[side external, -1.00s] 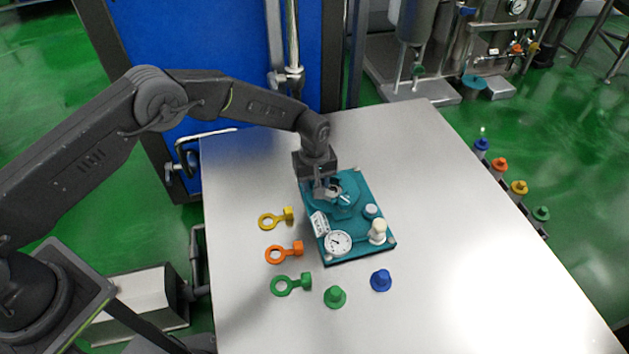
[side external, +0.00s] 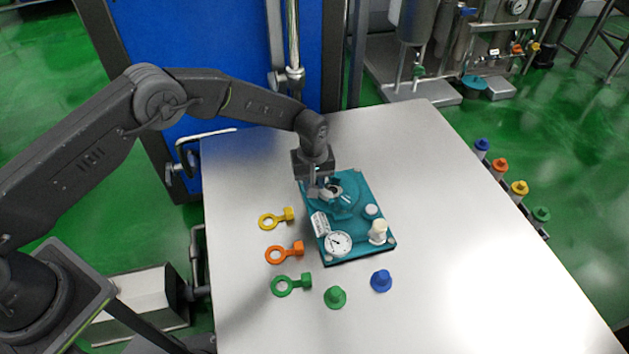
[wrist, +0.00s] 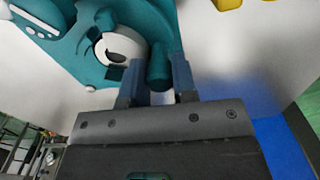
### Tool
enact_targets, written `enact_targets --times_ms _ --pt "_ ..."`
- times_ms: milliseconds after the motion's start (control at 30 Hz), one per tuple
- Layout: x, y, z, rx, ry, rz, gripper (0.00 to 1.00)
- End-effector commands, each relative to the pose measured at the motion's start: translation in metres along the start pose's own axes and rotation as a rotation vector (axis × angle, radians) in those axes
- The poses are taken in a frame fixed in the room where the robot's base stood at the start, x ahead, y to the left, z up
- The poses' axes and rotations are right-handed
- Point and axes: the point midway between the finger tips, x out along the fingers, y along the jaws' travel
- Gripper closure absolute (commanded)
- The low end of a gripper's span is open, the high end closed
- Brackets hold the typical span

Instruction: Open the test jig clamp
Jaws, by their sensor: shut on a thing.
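The teal test jig (side external: 350,244) lies on the steel table, with a gauge (side external: 338,243) at its near left corner and a white knob (side external: 378,232) at its near right. My gripper (side external: 318,192) is down at the far left part of the jig. In the wrist view, my gripper's fingers (wrist: 157,72) are shut on a teal cylindrical clamp handle (wrist: 160,66). A white ring with a dark middle (wrist: 120,48) sits beside the handle on the jig. The clamp's far end is partly hidden by my gripper in the side view.
Yellow (side external: 270,220), orange (side external: 280,254) and green (side external: 290,285) ring-ended parts lie left of the jig. A green cap (side external: 335,297) and a blue cap (side external: 381,280) stand in front. The table's right side (side external: 470,240) is clear.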

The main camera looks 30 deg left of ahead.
Motion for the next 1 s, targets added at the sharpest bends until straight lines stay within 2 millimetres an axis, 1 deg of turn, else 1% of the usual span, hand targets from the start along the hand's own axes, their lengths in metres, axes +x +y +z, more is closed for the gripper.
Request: enact_targets --times_ms 167,600,1000 --pt "0.0 -0.006 -0.006 0.118 -0.003 -0.001 1.0" --pt "0.0 -0.019 -0.032 0.529 -0.004 0.0 1.0" --pt "0.001 -0.022 -0.059 0.909 -0.004 0.0 1.0"
